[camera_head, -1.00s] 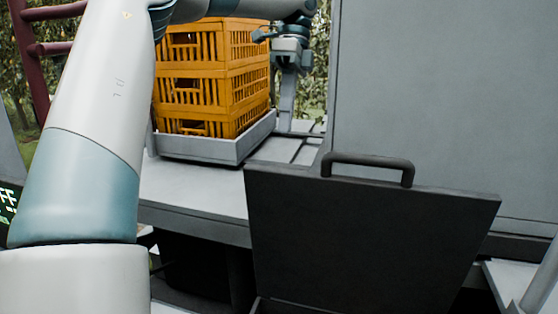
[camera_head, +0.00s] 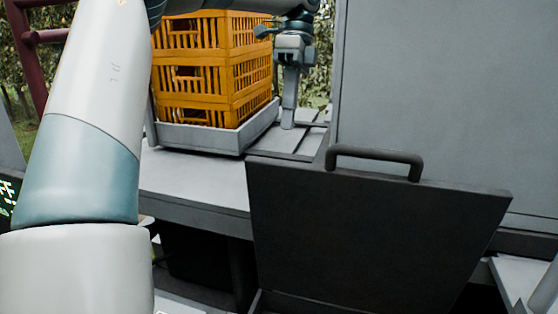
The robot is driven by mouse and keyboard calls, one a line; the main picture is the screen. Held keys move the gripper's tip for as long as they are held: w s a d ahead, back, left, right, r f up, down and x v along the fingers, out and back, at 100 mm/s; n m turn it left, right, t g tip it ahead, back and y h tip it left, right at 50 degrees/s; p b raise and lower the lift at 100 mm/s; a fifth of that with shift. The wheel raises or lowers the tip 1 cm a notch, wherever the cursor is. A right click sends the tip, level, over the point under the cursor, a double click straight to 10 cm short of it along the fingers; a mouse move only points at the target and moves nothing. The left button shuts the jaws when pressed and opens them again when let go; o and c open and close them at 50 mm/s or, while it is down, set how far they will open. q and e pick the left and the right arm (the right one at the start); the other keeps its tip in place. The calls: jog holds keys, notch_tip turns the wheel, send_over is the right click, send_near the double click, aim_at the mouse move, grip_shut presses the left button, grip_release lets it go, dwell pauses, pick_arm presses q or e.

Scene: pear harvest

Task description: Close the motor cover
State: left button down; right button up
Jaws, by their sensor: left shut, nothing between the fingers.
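The motor cover (camera_head: 375,235) is a dark, flat lid. It stands open, raised and tilted, with its broad face toward me and its lower edge near the bottom of the picture. A dark bar handle (camera_head: 375,152) sits on its top edge. My left arm comes in from the left and reaches across the top. My left gripper (camera_head: 288,122) points down beyond the cover, to the left of the handle and apart from it. Its fingers are shut and empty. My right gripper is not in view.
Stacked orange crates (camera_head: 205,68) stand in a grey tray (camera_head: 200,137) left of my left gripper. A large grey panel (camera_head: 450,100) rises behind the handle. A grey deck (camera_head: 195,180) lies left of the cover. A dark red frame (camera_head: 30,50) is at the far left.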

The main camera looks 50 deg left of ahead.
aim_at(279, 161)
pick_arm(q)
jog(key=s+d+f+p, duration=0.1)
jog(key=s+f, duration=0.1)
jog(key=s+d+f+p, duration=0.1)
jog(key=s+f, duration=0.1)
jog(key=f, duration=0.1)
jog(key=s+d+f+p, duration=0.1)
jog(key=f, duration=0.2)
jog(key=shift+s+p, duration=0.4)
